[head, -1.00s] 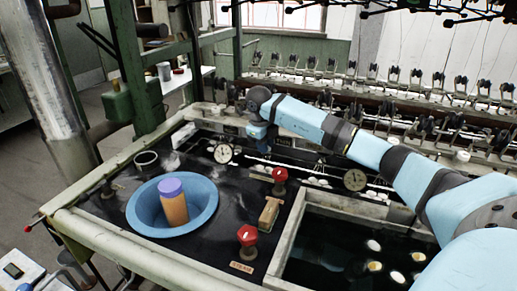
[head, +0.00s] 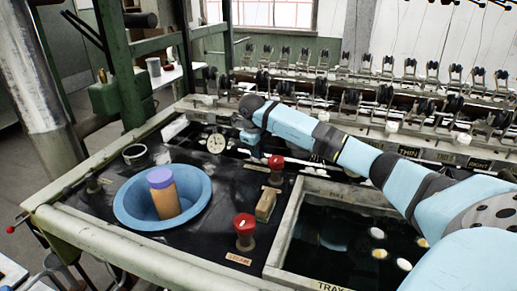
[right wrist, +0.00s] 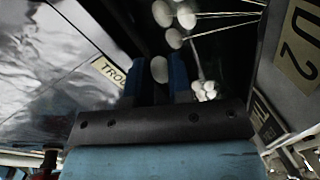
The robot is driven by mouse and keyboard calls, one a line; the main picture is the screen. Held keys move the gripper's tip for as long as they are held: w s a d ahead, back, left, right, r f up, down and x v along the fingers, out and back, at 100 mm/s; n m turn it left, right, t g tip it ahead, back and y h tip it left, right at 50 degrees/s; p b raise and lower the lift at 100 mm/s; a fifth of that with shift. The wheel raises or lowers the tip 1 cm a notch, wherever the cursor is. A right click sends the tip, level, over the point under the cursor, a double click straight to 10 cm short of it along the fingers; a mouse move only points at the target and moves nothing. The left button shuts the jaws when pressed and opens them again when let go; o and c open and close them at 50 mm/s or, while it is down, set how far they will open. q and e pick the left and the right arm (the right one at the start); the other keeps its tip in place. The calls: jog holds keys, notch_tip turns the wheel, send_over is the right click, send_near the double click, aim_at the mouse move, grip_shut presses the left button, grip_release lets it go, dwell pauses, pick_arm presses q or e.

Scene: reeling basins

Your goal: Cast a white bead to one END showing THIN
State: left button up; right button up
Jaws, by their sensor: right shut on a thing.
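My right gripper (right wrist: 155,78) is shut on a white bead (right wrist: 159,68), which shows between its two blue fingers in the right wrist view. In the head view the right gripper (head: 250,138) hangs at the back of the dark bench, right of a round dial (head: 215,143); the bead cannot be made out there. Beyond the fingers in the wrist view lie loose white beads (right wrist: 185,18) with pale threads and a white cluster (right wrist: 205,90). A sign reading THIN (head: 407,152) stands behind my right arm. My left gripper is not in view.
A blue basin (head: 128,205) holds an orange cylinder with a purple top (head: 163,197). A dark tank (head: 335,255) with several pale beads lies at right. Reeling spindles line the back.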

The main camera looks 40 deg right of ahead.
jog(key=o, duration=0.7)
jog(key=shift+c, duration=0.2)
notch_tip(320, 180, up, 14)
jog(key=a+p, duration=0.2)
jog(key=shift+s+a+f, duration=0.2)
jog(key=shift+s+a, duration=0.05)
jog(key=shift+a, duration=0.05)
